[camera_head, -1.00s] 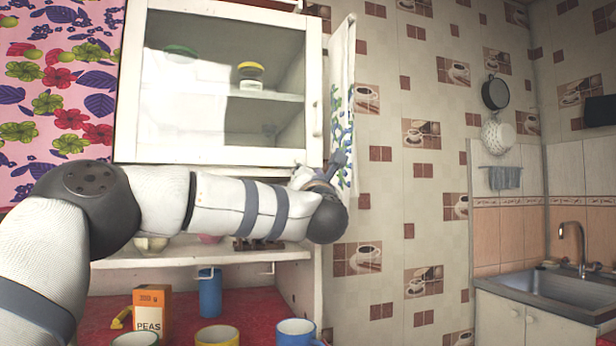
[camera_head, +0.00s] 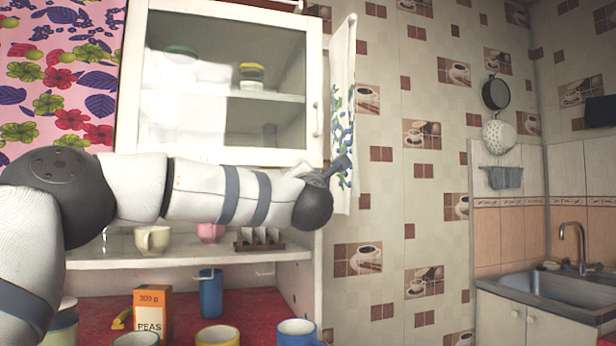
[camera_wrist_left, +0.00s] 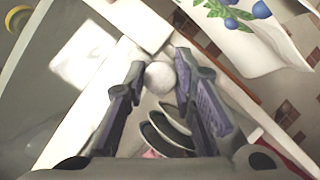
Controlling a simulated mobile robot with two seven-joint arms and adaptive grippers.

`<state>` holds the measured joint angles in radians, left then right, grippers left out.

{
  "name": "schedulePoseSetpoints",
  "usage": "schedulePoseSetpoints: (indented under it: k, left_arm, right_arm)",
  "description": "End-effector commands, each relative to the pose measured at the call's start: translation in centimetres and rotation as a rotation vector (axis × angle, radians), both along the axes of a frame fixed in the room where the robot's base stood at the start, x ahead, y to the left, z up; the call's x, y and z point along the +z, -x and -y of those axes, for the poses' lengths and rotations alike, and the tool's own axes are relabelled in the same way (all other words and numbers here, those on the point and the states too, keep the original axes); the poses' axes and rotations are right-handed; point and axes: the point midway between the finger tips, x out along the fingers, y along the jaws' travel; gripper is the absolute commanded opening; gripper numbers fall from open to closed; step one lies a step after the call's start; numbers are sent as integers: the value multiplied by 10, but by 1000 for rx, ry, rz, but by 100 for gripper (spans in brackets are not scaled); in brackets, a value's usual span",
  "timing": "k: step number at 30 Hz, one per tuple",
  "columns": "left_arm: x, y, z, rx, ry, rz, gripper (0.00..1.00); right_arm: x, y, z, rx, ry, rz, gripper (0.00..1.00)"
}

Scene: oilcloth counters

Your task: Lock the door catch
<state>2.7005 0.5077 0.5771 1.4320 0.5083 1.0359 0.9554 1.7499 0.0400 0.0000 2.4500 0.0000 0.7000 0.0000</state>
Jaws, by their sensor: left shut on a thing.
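The white cabinet door (camera_head: 222,155) with a glass pane looks closed in the head view. My left gripper (camera_head: 338,166) is at its lower right corner, largely hidden behind my own wrist. In the left wrist view my left gripper (camera_wrist_left: 160,68) has its two fingers on either side of a small round white knob (camera_wrist_left: 160,76), and is shut on it. The knob seems to belong to the door catch; the rest of the catch cannot be made out. White door framing (camera_wrist_left: 135,22) lies just beyond the fingertips. My right gripper is not in view.
A white towel with blue berries (camera_head: 342,110) hangs right beside the gripper. An open shelf (camera_head: 200,257) below holds cups and a rack. An orange peas box (camera_head: 152,308) and several mugs stand on the red counter (camera_head: 255,301).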

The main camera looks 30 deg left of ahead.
Motion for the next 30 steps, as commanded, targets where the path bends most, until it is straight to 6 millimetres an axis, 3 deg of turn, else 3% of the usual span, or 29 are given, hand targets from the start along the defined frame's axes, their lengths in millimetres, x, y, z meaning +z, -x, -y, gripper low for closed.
schedulePoseSetpoints:
  k: [4,5,7,19,30]
  left_arm:
    - [-1,0,0,1,0,-1,0]
    - [-1,0,0,1,0,-1,26]
    - [-1,0,0,1,0,-1,42]
    - [-2,8,6,-1,0,0,43]
    - [-25,84,53,-3,-1,0,43]
  right_arm:
    - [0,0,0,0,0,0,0]
    - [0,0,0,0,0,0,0]
    - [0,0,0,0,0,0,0]
    - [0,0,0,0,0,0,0]
    - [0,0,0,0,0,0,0]
